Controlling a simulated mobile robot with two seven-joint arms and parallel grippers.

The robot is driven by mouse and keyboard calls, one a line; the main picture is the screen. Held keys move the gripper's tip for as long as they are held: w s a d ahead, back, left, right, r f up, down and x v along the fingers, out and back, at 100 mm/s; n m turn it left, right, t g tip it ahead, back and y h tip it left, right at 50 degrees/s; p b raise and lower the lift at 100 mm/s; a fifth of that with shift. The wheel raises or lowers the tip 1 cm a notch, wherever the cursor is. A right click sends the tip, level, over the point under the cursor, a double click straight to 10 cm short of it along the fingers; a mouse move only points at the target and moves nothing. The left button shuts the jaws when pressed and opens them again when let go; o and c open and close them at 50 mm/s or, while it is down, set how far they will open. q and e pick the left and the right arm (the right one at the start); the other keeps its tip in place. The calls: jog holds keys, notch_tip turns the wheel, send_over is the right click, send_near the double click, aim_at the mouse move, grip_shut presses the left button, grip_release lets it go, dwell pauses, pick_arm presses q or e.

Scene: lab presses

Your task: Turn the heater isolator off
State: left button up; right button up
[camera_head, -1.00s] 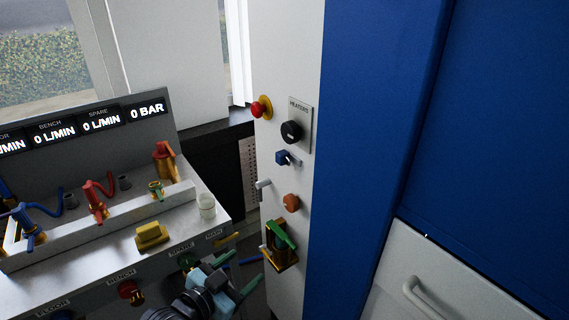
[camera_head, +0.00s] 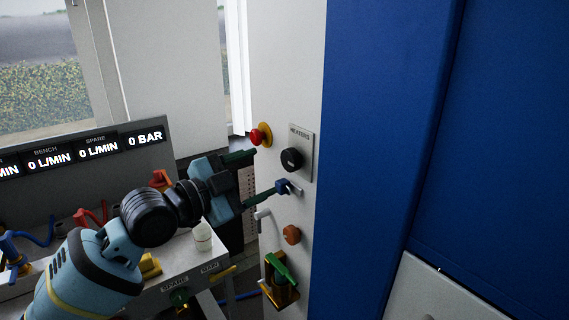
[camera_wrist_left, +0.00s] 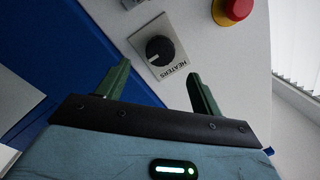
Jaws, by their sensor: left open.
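The heater isolator is a black round knob (camera_head: 291,159) on a grey plate marked HEATERS (camera_head: 301,143), on the narrow white face of the blue cabinet. In the left wrist view the knob (camera_wrist_left: 160,50) has a white pointer line and sits beyond the fingertips, between their lines. My left gripper (camera_head: 263,172) is open and empty, its two green fingers pointing at the panel. The upper finger is near the red button, the lower finger near the blue knob. In the left wrist view the open fingers (camera_wrist_left: 158,80) appear apart from the knob. My right gripper is not in view.
Close around the knob are a red emergency button (camera_head: 260,135), a blue knob (camera_head: 283,187), a white lever (camera_head: 262,214), an orange knob (camera_head: 291,234) and a green-handled valve (camera_head: 280,270). A bench with valves and a white cup (camera_head: 202,237) stands left.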

aim_at(287, 162)
pick_arm(q)
jog(key=shift+x, duration=3.85)
jog(key=shift+c, duration=0.5)
jog(key=c, duration=0.9)
